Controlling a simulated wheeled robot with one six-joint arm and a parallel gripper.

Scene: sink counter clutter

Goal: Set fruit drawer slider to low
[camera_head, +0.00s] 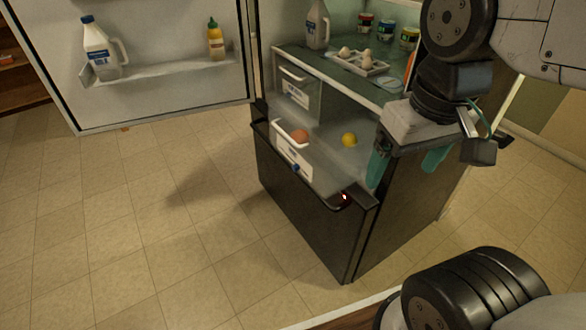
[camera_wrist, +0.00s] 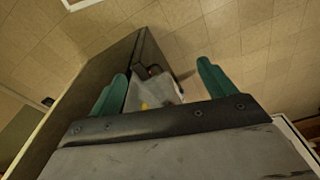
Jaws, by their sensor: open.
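The lower fridge drawer (camera_head: 279,142) is pulled partly out, with a white front and a reddish round fruit (camera_head: 299,136) inside. A small blue knob (camera_head: 295,168), apparently the slider, sits on its front; its setting marks are too small to read. A yellow fruit (camera_head: 349,140) lies to the right. My gripper (camera_head: 407,168) is open and empty, with teal fingers, above the fridge's right front edge and right of the drawer. In the wrist view my gripper (camera_wrist: 160,72) points down toward the dark fridge corner.
The open fridge door (camera_head: 160,112) stands at left, holding a milk jug (camera_head: 99,46) and a yellow bottle (camera_head: 215,40). An upper drawer (camera_head: 297,92) is above the lower one. The shelf holds an egg tray (camera_head: 360,64) and jars (camera_head: 387,30). The floor in front is clear.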

